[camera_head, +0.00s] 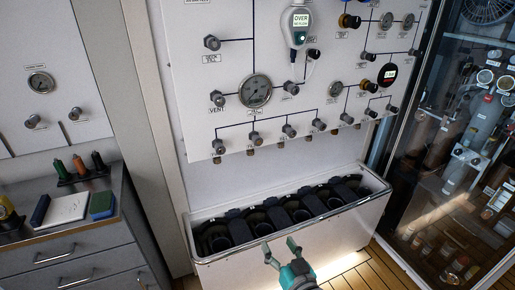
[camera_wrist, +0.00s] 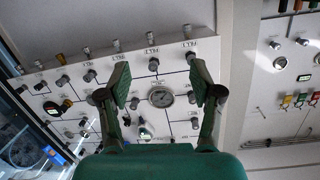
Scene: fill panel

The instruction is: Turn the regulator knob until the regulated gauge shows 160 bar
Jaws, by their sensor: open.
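The fill panel (camera_head: 225,60) carries several gauges and knobs. A large round gauge (camera_head: 256,90) sits at its lower middle; its reading is too small to tell. I cannot tell which is the regulator knob or regulated gauge; the labels are unreadable. My gripper (camera_head: 279,246) is open and empty, low before the panel. In the wrist view its fingers (camera_wrist: 160,82) frame the large gauge (camera_wrist: 161,97), apart from it.
A white trough (camera_head: 340,228) with black cylinder holders stands below the panel. A handheld meter (camera_head: 300,20) reading OVER hangs on the panel. A glass cabinet (camera_head: 450,150) is at the right, drawers (camera_head: 75,260) at the left. Small valves line the panel's lower edge.

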